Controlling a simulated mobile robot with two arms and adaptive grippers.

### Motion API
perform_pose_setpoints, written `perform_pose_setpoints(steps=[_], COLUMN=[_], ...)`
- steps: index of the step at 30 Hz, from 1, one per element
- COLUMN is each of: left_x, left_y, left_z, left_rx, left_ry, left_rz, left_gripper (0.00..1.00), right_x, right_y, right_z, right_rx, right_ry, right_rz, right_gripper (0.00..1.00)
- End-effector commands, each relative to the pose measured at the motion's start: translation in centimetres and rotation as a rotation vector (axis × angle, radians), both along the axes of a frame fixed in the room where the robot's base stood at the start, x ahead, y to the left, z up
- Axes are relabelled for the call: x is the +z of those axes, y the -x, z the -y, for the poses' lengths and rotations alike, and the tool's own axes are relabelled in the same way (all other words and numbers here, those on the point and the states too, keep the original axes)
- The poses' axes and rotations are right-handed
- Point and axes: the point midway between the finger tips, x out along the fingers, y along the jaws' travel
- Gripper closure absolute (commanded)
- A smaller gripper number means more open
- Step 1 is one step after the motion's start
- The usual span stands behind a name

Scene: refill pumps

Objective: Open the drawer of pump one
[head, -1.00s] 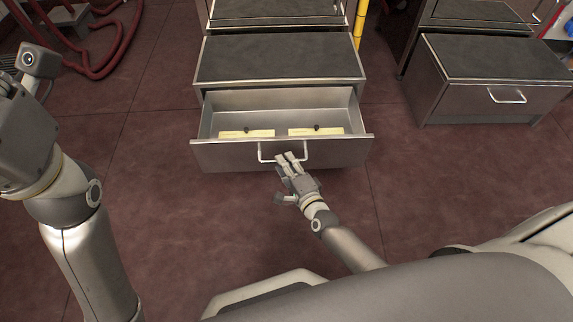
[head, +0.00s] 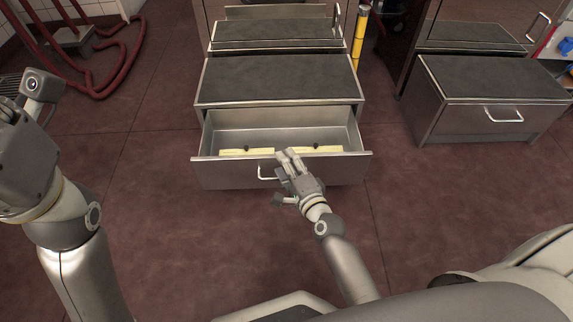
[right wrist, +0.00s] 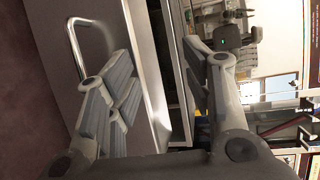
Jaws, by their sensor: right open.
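The metal drawer (head: 215,174) stands pulled out from the dark-topped step unit (head: 275,80) in the middle of the head view. Two pale yellow items (head: 246,152) lie inside it. Its bar handle (head: 263,173) is on the front panel, partly hidden by my right gripper (head: 286,172). The right gripper is open at the drawer front. In the right wrist view the handle (right wrist: 76,52) is beyond the left finger, outside the space between the open fingers (right wrist: 160,85). Part of my left arm shows at the left edge, but its fingers cannot be made out.
Another step unit with a closed drawer (head: 490,118) stands at the right. A yellow post (head: 359,40) stands behind the open drawer's unit. Red hoses (head: 110,75) lie on the floor at the upper left. The reddish floor (head: 150,220) in front is clear.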

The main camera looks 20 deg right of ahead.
Motion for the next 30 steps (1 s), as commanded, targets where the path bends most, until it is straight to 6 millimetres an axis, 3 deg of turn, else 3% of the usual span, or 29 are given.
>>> perform_pose_setpoints(steps=[7,24,27,29,30], left_x=[0.0,0.0,0.0,0.0,-0.1], left_y=[0.0,0.0,-0.2,-0.4,-0.6], left_z=[0.0,0.0,0.0,-0.1,-0.1], left_rx=[0.0,0.0,0.0,-0.001,-0.001], left_ry=[0.0,0.001,0.001,0.002,0.002], left_rz=[-0.001,-0.001,-0.011,-0.025,-0.037], left_gripper=[0.68,0.68,0.68,0.68,0.68], right_x=[0.8,0.8,2.4,4.6,6.7], right_y=[0.5,0.6,0.5,0.4,0.4], right_z=[-0.2,-0.2,0.1,0.6,1.0], right_rx=[0.007,0.01,0.0,-0.016,-0.032], right_ry=[-0.002,0.0,0.042,0.106,0.165], right_rz=[-0.023,-0.026,0.008,0.059,0.108], right_gripper=[0.68,0.68,0.68,0.68,0.68])
